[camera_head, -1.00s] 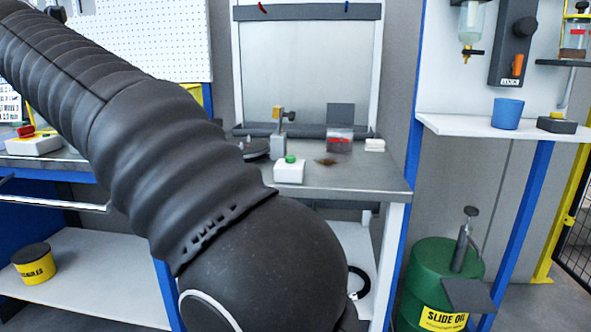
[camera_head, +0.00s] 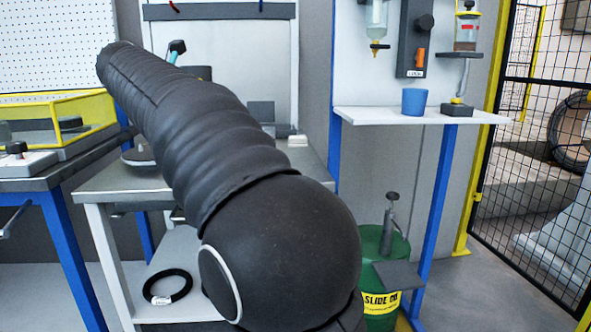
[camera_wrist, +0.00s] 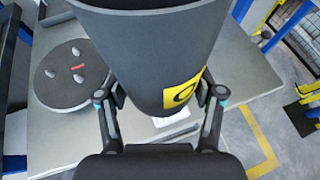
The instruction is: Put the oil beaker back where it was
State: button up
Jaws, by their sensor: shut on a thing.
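The oil beaker (camera_wrist: 150,50) is a dark grey, round-walled vessel with a yellow label partly in sight, filling the upper middle of the wrist view. My gripper (camera_wrist: 160,97) is shut on it, one finger on each side. It is held above a grey worktable (camera_wrist: 65,130); the gap under it cannot be told. In the head view my arm hides most of the gripper, and only a small teal and black part of it (camera_head: 176,48) shows beyond the arm.
A blue cup (camera_head: 414,102) stands on the white wall shelf (camera_head: 370,115). A green slide oil drum (camera_head: 372,245) with a pump stands below. A round dark plate (camera_wrist: 72,75) with small pads lies on the table. A yellow-framed box (camera_head: 60,115) is at left; a mesh fence at right.

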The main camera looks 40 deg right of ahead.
jog(key=s+d+f+m+g+h+b, duration=0.15)
jog(key=s+d+m+g, duration=0.25)
jog(key=s+d, duration=0.6)
jog(key=s+d+f+m+g+h, duration=0.25)
jog(key=s+d, duration=0.35)
jog(key=d, duration=0.7)
jog(key=shift+m+g+y, duration=0.25)
jog(key=shift+g+y, duration=0.05)
jog(key=shift+g, duration=0.05)
jog(key=w+f, duration=0.2)
jog(key=w, duration=0.1)
jog(key=w+f, duration=0.2)
jog(key=w, duration=0.2)
jog(key=w+f, duration=0.2)
jog(key=w, duration=0.2)
jog(key=shift+w+d+f, duration=0.2)
jog(key=shift+d+f, duration=0.15)
jog(key=shift+d, duration=0.05)
jog(key=shift+f+b, duration=0.55)
jog(key=shift+f, duration=1.45)
jog(key=shift+f, duration=0.1)
jog(key=o, duration=1.4)
